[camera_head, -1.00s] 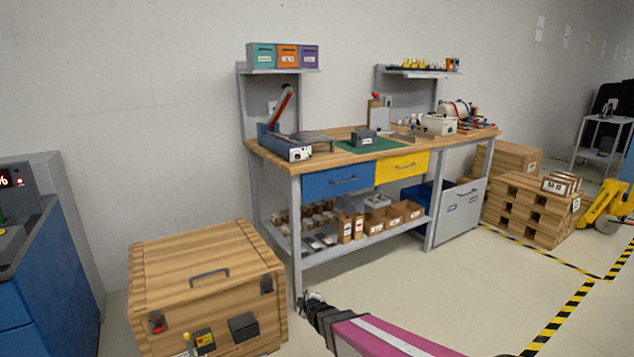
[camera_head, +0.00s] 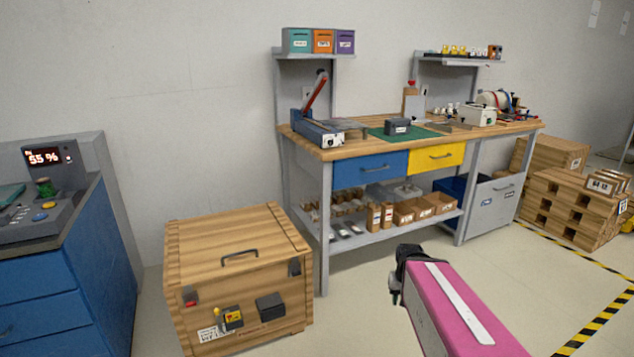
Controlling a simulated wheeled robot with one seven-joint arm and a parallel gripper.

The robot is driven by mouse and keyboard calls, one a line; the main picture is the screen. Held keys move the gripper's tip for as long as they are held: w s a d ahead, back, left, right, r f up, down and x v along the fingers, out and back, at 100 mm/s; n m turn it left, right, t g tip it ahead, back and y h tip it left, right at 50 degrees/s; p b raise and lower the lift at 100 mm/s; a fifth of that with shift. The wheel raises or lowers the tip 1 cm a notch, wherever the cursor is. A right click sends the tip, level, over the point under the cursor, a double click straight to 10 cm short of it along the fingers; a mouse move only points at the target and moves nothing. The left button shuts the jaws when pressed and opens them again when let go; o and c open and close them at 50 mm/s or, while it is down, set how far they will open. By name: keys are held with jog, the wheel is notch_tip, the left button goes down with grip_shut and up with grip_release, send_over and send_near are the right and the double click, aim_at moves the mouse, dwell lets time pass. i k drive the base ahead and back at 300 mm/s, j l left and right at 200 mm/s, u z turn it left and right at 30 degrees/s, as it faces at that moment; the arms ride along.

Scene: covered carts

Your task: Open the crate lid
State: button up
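The wooden crate (camera_head: 190,290) stands on the floor at the lower left of the head view. Its lid (camera_head: 215,238) lies flat and closed on top, with a dark bar handle (camera_head: 240,256) near the front edge.
A workbench (camera_head: 370,140) with blue and yellow drawers stands behind and right of the crate. A blue cabinet (camera_head: 70,260) with a control panel is at the left. Stacked wooden pallets (camera_head: 570,210) are at the far right. Bare floor (camera_head: 350,310) lies between crate and arm.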

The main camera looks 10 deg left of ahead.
aim_at(198, 250)
jog(key=u, duration=1.3)
